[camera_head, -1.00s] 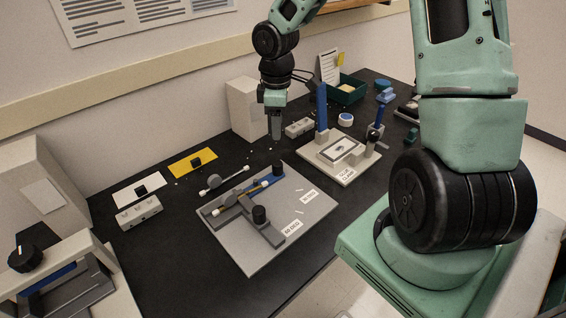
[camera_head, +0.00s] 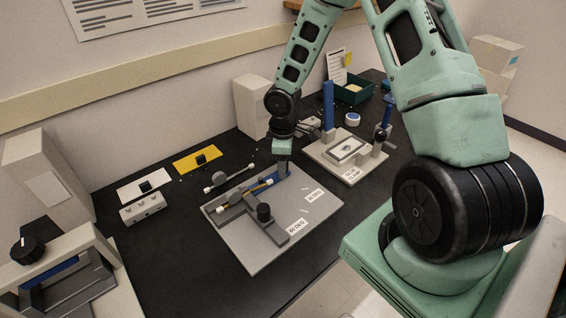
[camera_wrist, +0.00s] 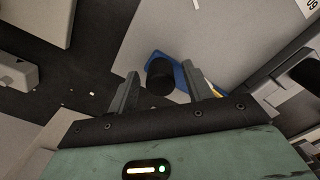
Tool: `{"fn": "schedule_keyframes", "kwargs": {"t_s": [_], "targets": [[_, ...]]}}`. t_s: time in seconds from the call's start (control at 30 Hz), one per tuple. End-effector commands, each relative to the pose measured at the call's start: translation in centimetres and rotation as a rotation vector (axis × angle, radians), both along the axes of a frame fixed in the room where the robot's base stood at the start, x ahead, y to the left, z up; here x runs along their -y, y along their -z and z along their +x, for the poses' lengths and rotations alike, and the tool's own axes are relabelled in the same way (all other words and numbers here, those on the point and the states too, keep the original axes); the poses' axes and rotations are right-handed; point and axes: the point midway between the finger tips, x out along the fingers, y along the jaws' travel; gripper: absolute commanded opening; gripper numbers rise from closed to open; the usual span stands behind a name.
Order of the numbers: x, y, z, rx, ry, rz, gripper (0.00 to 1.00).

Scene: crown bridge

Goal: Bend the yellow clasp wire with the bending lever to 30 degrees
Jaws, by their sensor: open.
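The bending lever (camera_head: 266,190) is a blue bar on the grey bending board (camera_head: 250,254), its black knob (camera_wrist: 160,74) upright at one end. In the wrist view the knob stands between the two spread fingers of my gripper (camera_wrist: 163,88), with no grip on it visible. In the head view my gripper (camera_head: 283,174) points down over the lever's far end and hides the knob. The yellow clasp wire (camera_head: 262,186) lies along the lever near the board's middle; a small part shows in the wrist view (camera_wrist: 214,89).
A second black knob (camera_head: 264,212) stands on a grey bar of the board. Two white labels (camera_head: 297,227) lie at the right. The glue clamp station (camera_head: 343,172) is right of my gripper. A grey block (camera_head: 143,208) stands at the left. The black tabletop in front is clear.

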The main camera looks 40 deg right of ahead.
Motion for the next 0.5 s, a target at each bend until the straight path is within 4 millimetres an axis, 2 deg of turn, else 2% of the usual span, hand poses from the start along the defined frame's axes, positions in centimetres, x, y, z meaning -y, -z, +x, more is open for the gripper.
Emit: {"fn": "schedule_keyframes", "kwargs": {"t_s": [0.13, 0.17, 0.3, 0.33, 0.5], "targets": [[-0.01, -0.02, 0.01, 0.000, 0.000, 0.000, 0.50], [-0.01, -0.02, 0.01, 0.000, 0.000, 0.000, 0.44], [-0.01, -0.03, 0.01, 0.000, 0.000, 0.000, 0.06], [-0.01, -0.03, 0.01, 0.000, 0.000, 0.000, 0.00], [0.01, -0.02, -0.06, 0.000, 0.005, 0.000, 0.00]]}}
